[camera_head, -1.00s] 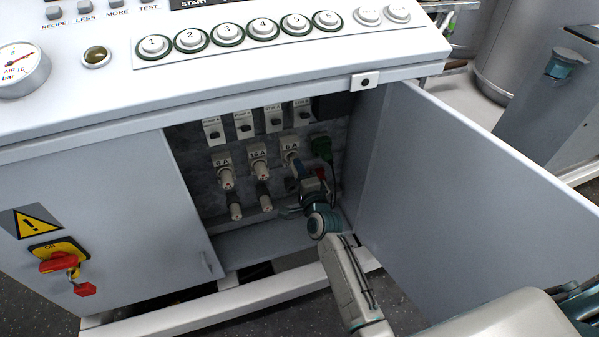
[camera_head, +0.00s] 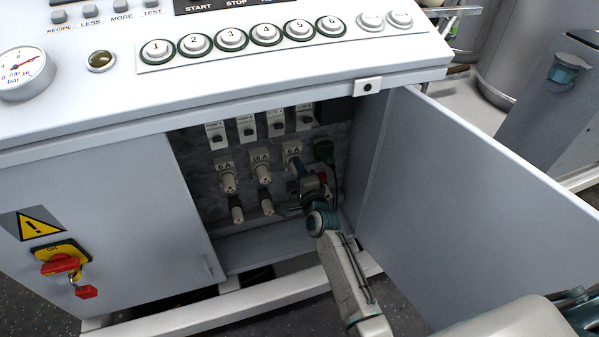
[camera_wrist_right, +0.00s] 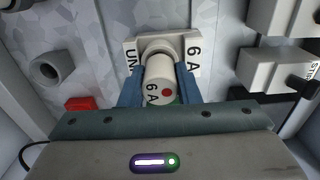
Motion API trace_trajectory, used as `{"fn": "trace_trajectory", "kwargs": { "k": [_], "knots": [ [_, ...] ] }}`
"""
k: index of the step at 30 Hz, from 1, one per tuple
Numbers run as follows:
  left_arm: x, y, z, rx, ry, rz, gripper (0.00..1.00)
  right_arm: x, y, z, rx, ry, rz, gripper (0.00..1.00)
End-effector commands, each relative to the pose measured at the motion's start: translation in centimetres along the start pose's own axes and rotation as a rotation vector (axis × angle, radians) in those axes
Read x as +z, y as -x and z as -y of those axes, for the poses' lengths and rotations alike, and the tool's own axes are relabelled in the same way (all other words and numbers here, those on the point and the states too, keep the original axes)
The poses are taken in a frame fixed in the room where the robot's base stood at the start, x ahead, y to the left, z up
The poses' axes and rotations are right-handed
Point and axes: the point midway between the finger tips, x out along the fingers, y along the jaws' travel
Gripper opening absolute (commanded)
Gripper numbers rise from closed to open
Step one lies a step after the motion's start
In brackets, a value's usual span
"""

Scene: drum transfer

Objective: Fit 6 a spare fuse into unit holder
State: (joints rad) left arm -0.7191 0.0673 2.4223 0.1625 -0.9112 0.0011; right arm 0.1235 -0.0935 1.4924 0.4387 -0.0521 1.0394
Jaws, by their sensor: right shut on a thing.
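My right gripper (camera_wrist_right: 159,88) is shut on a cream fuse cap (camera_wrist_right: 156,92) marked 6 A with a red dot. Its two blue fingers lie on either side of the cap. The cap is lined up with the collar of the unit holder (camera_wrist_right: 131,52), a cream plate marked 6 A. I cannot tell how deep it sits. In the head view my right gripper (camera_head: 302,178) is at the rightmost 6 A holder (camera_head: 291,149) inside the cabinet and hides its cap. My left gripper is out of view.
An empty grey socket (camera_wrist_right: 46,70) is beside the unit holder. Two other capped holders (camera_head: 228,180) (camera_head: 263,173) are to the left, with capped pieces (camera_head: 237,213) below. Switches (camera_head: 276,123) line the top.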

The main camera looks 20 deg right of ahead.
Motion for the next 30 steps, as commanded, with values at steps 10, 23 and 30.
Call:
{"fn": "trace_trajectory", "kwargs": {
  "k": [10,23,30],
  "knots": [
    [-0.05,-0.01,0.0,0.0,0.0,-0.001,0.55,-0.01,-0.72,0.02,0.0,0.0,0.0,0.0],
    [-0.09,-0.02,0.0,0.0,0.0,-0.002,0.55,0.0,-0.87,-0.01,0.0,0.0,0.0,0.55],
    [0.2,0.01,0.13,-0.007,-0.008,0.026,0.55,0.0,-0.86,-0.03,0.001,0.0,0.0,0.55]
  ]
}}
